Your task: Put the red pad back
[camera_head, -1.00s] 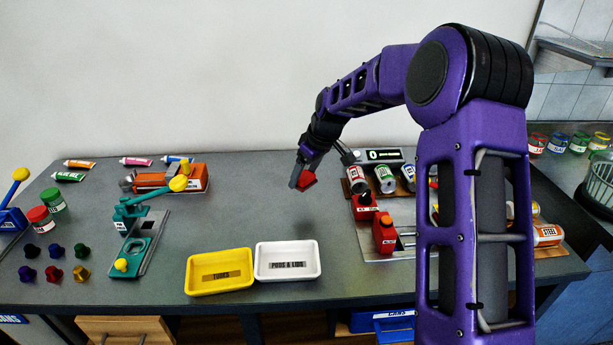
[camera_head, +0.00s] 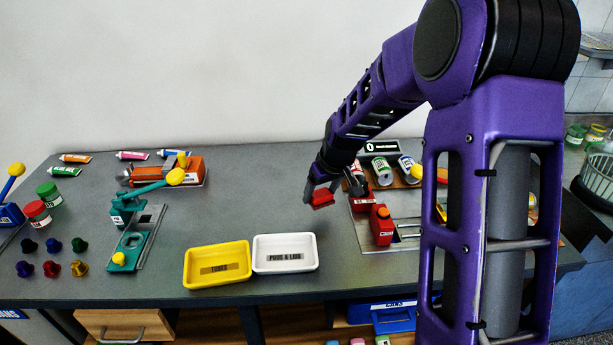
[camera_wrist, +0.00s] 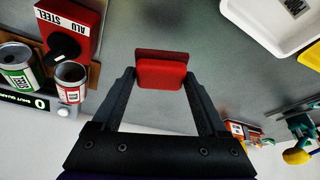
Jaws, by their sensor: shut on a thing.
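My gripper (camera_head: 321,190) is shut on the red pad (camera_head: 321,198), a small flat red block. In the wrist view the red pad (camera_wrist: 161,73) sits between the two dark fingertips. It is held above the grey bench, left of the red switch box and behind the white tray. The white tray (camera_head: 285,268) is labelled for pods and lids and looks empty in the head view; part of its rim shows at the upper right of the wrist view.
A yellow tray (camera_head: 218,279) labelled for tubes stands left of the white one. A teal press (camera_head: 130,240) and orange machine (camera_head: 180,170) stand further left. Red devices (camera_head: 382,226) and several cans (camera_head: 382,172) stand to the right. The bench (camera_head: 255,205) between is clear.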

